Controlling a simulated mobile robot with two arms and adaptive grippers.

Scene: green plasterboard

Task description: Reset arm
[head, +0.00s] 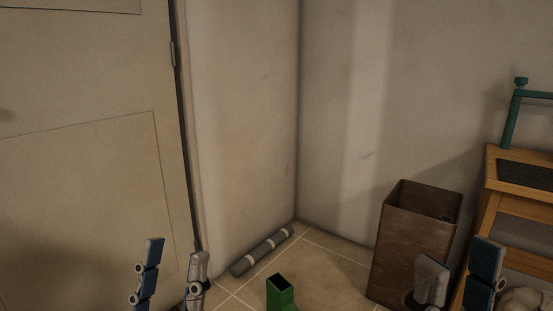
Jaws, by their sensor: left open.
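My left gripper (176,247) is at the bottom left of the head view. Its two blue and grey fingers point up and stand apart, with nothing seen between them. My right gripper (460,250) is at the bottom right, its two fingers also apart and pointing up. It shows in front of the brown bin and the wooden table, and no object is seen held in it. The lower parts of both grippers and both arms are cut off by the bottom edge of the picture.
A tall brown open bin (412,240) stands right of the corner, beside a wooden table (493,176) with a teal frame (510,122). A grey roll (262,250) lies along the wall. A green open-topped object (281,296) stands on the tiled floor. A door (85,150) is at left.

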